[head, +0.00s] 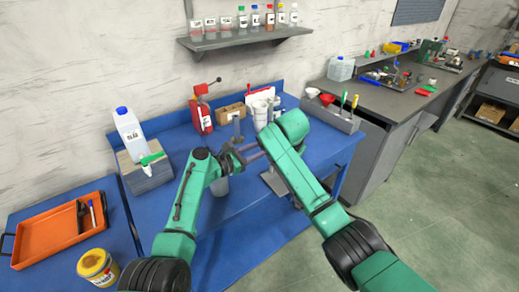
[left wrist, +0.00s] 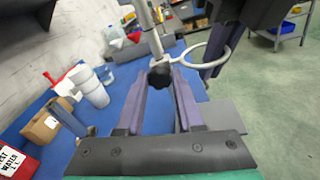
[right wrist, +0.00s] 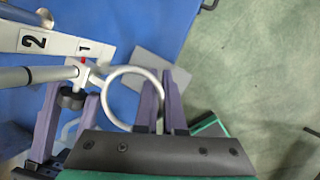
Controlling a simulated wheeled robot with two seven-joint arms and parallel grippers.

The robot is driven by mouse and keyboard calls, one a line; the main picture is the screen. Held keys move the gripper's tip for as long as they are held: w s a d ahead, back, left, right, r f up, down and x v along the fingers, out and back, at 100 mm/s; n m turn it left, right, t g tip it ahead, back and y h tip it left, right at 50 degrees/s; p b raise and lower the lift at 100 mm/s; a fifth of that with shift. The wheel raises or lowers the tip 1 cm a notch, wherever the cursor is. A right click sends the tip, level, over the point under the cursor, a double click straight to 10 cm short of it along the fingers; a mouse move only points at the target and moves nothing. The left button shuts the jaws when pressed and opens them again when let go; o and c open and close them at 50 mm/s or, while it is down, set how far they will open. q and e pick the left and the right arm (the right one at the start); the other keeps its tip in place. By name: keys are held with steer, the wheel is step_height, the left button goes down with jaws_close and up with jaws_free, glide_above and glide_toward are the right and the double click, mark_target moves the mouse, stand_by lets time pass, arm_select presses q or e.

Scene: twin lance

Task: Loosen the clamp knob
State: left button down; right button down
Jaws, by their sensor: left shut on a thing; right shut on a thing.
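The black clamp knob (left wrist: 159,77) sits between the fingertips of my left gripper (left wrist: 160,80), which is shut on it. The knob (right wrist: 71,98) also shows in the right wrist view, beside the metal rod (right wrist: 38,76). A pale support ring (right wrist: 110,82) extends from the clamp. My right gripper (right wrist: 160,88) is shut on the ring's far side. In the head view my left gripper (head: 238,157) and right gripper (head: 256,152) meet above the blue bench, and the knob is too small to make out. A scale marked 1 and 2 (right wrist: 58,43) shows a red mark near 1.
An orange tray (head: 55,240) lies far left.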

arm_select(q)
steer(key=c, duration=0.5)
jaws_free()
steer(key=shift+c, duration=0.2)
